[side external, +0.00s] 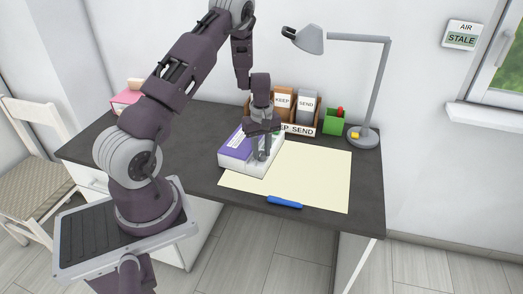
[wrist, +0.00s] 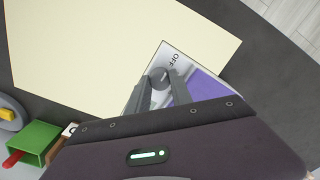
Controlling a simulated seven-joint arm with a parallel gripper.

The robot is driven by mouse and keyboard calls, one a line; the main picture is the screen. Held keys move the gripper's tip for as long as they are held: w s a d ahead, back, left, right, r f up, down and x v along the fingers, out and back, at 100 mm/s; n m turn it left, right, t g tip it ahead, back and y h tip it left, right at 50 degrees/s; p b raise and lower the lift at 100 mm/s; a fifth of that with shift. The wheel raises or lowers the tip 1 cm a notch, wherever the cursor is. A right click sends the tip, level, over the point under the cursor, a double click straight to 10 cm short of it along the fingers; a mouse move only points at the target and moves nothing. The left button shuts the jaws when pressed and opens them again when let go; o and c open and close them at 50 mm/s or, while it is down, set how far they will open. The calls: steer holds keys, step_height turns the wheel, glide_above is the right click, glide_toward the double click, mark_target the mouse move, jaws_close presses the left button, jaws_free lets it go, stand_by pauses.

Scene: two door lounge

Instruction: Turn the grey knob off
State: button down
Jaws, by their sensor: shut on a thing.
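A white box with a purple panel (side external: 236,148) sits on the dark desk, its right side over the cream mat. In the wrist view its white face (wrist: 176,52) carries the printed word OFF beside the round grey knob (wrist: 158,74). My gripper (side external: 262,157) comes down from above onto the box. In the wrist view, my gripper's fingers (wrist: 160,80) are closed on the knob from both sides. The fingers cover part of the face, and I cannot tell where the knob points. In the side view the knob is hidden by my fingers.
A cream mat (side external: 315,175) covers the desk's right part, with a blue pen (side external: 285,202) at its front edge. A sign (side external: 461,36) on the wall reads AIR STALE.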

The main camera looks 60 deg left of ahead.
mark_target(262, 153)
steer(key=shift+a, duration=0.1)
stand_by(0.5)
steer(key=c, duration=1.1)
jaws_free()
steer(key=shift+c, duration=0.2)
steer(key=shift+r, duration=3.6)
steer(key=s+d+r+m+t, duration=0.3)
steer(key=d+r+m, duration=0.4)
steer(key=d+r, duration=1.05)
steer(key=s+d+r+m+t, duration=0.1)
steer(key=s+d+r+m, duration=0.1)
steer(key=s, duration=0.4)
steer(key=s+d+r+m, duration=0.2)
steer(key=s+d+m, duration=0.1)
steer(key=s, duration=0.3)
steer(key=s+d+r+m+t, duration=0.1)
steer(key=s+d+r+m, duration=0.2)
steer(key=s, duration=0.3)
steer(key=shift+s+d+m+t, duration=0.2)
steer(key=shift+m+t, duration=0.1)
steer(key=shift+m, duration=0.5)
